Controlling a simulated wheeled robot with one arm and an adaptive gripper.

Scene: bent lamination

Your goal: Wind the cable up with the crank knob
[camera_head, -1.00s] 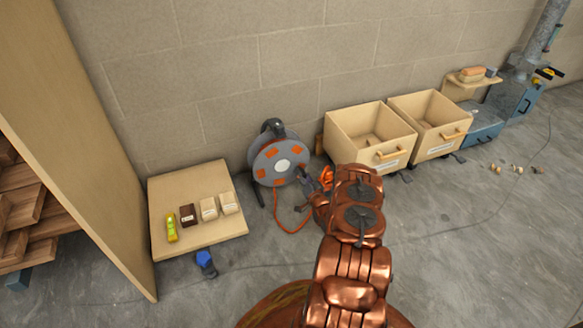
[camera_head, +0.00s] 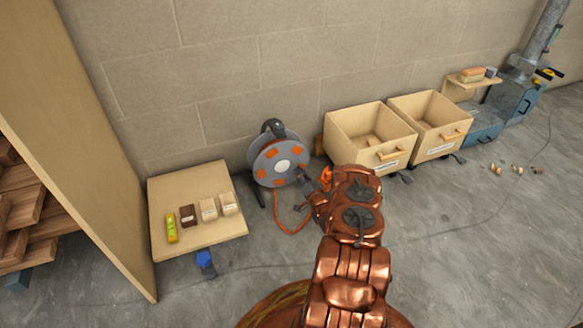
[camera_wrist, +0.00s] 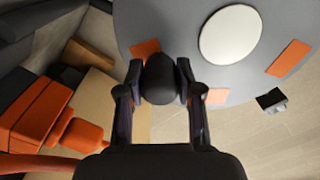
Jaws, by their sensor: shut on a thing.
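The cable reel (camera_head: 277,162) stands on the floor by the wall, a grey disc with orange patches and a pale round hub. Its disc (camera_wrist: 170,28) fills the top of the wrist view. The dark crank knob (camera_wrist: 160,80) sits between the fingers of my gripper (camera_wrist: 160,84), which is shut on it. In the head view my gripper (camera_head: 306,178) is at the right edge of the disc, partly hidden by my arm. The orange cable (camera_head: 291,230) hangs from the reel and loops on the floor towards my arm. An orange block-like part (camera_wrist: 40,110) shows at the left of the wrist view.
A low wooden table (camera_head: 205,248) with several small items stands left of the reel. Two open wooden bins (camera_head: 366,165) (camera_head: 434,148) on casters stand to the right. A tall wooden panel (camera_head: 80,130) is at far left.

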